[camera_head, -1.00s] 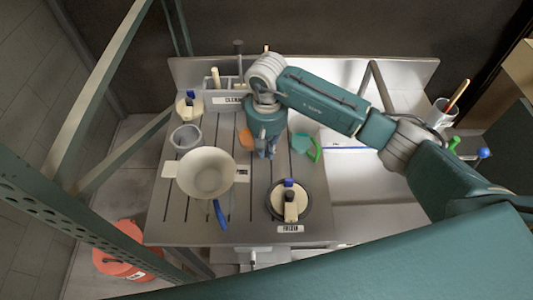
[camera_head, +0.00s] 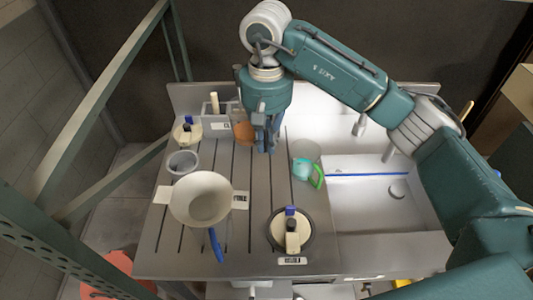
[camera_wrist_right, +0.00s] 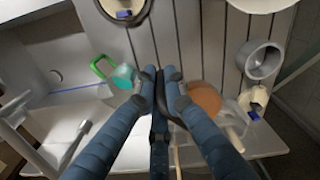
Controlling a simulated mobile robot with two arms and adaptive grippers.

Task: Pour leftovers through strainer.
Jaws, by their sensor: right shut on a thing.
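My right gripper (camera_head: 267,148) points down over the back middle of the slatted counter. Its fingers show close together in the wrist view (camera_wrist_right: 161,76). They are shut on a dark curved part beside a round orange-brown vessel (camera_head: 243,132), which also shows in the wrist view (camera_wrist_right: 205,98). A wide pale bowl (camera_head: 203,197) with a blue handle stands at the front left; I cannot tell whether it is the strainer. A small grey cup (camera_head: 183,162) stands behind it. A teal cup (camera_head: 303,171) with a green handle stands to the right. My left gripper is not in view.
A round dark-rimmed dish (camera_head: 274,242) with a blue-and-cream brush sits at the front right of the slats. A sink (camera_head: 375,208) lies further right. A grey caddy (camera_head: 214,112) stands at the back left. Slats between bowl and teal cup are clear.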

